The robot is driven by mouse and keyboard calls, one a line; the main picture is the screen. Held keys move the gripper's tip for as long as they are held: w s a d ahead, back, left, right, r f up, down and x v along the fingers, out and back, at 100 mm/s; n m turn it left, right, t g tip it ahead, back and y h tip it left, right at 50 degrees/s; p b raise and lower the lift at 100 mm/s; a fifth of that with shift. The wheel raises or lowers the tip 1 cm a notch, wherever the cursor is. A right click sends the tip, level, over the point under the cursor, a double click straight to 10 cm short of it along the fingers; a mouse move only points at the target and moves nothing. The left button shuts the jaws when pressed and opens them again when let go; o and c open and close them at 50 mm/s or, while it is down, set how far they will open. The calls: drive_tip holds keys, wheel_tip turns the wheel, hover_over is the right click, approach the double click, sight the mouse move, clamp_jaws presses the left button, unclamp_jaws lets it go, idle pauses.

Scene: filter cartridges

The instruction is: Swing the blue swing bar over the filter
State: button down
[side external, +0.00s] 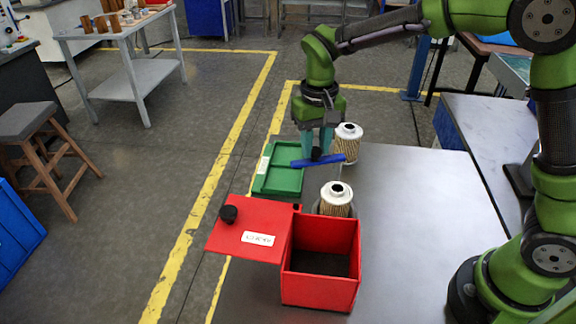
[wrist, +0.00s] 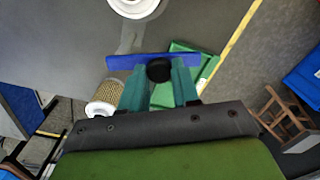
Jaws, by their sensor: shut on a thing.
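The blue swing bar (side external: 332,162) has a black knob, which shows in the wrist view (wrist: 158,70). My gripper (side external: 316,150) is shut on this knob, with its two teal fingers on either side of it; the fingers also show in the wrist view (wrist: 160,85). One pleated filter with a white cap (side external: 336,200) stands by the red box, in front of the bar; its cap shows at the top of the wrist view (wrist: 135,5). A second filter (side external: 348,146) stands behind and right of the bar. In the wrist view the bar lies clear of both filters. Its pivot is not clear.
A red box (side external: 320,290) stands at the front, its red lid (side external: 245,235) with black knob swung out left. A green tray (side external: 277,178) lies left of my gripper, near the table edge. The grey table (side external: 420,220) is clear on the right.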

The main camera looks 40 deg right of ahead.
sight(315, 148)
drive_tip(key=shift+w+d+m, duration=0.1)
drive_tip(key=shift+w+m, duration=0.15)
drive_tip(key=shift+m, duration=0.25)
drive_tip(key=c, duration=0.8)
unclamp_jaws()
drive_tip(key=shift+r, duration=0.1)
wheel_tip(315, 148, up, 17)
